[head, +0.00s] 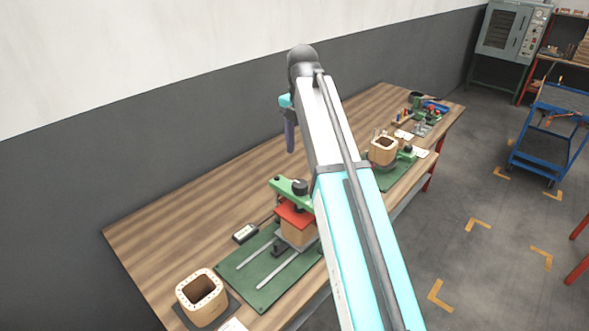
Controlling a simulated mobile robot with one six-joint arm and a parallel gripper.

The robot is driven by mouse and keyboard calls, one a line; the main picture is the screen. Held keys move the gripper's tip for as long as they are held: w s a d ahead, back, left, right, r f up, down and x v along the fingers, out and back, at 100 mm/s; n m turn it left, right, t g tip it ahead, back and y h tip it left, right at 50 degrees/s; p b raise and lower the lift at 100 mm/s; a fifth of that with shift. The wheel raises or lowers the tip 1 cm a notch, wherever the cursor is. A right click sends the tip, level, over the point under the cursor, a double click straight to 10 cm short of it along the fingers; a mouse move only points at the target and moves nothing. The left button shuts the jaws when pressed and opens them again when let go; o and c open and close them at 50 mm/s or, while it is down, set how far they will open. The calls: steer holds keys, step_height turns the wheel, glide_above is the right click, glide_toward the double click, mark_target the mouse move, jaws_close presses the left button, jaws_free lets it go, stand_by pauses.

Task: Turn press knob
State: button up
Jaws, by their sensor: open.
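A press with a green top arm (286,187) stands on the table left of my arm. A black press knob (300,187) sits on top of it. A red plate (293,215) lies beneath the green arm, over a wooden coil block (296,232). My arm covers the right side of the press. My gripper (290,148) points down over the far part of the table, well beyond the knob and apart from it. It is open and small in view; nothing shows in it.
A green base plate (247,272) with two rails and a small meter (245,233) are near the press. A hollow wooden coil former (201,296) stands at the near left. Another coil (383,150) is right of my arm. The table's back left is clear.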

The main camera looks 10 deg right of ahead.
mark_target(300, 184)
steer(key=shift+w+r, duration=0.5)
steer(key=shift+r, duration=0.15)
steer(key=shift+f, duration=0.2)
steer(key=shift+f+p, duration=2.45)
steer(key=shift+f, duration=4.3)
steer(key=c, duration=1.1)
steer(key=shift+m, duration=0.4)
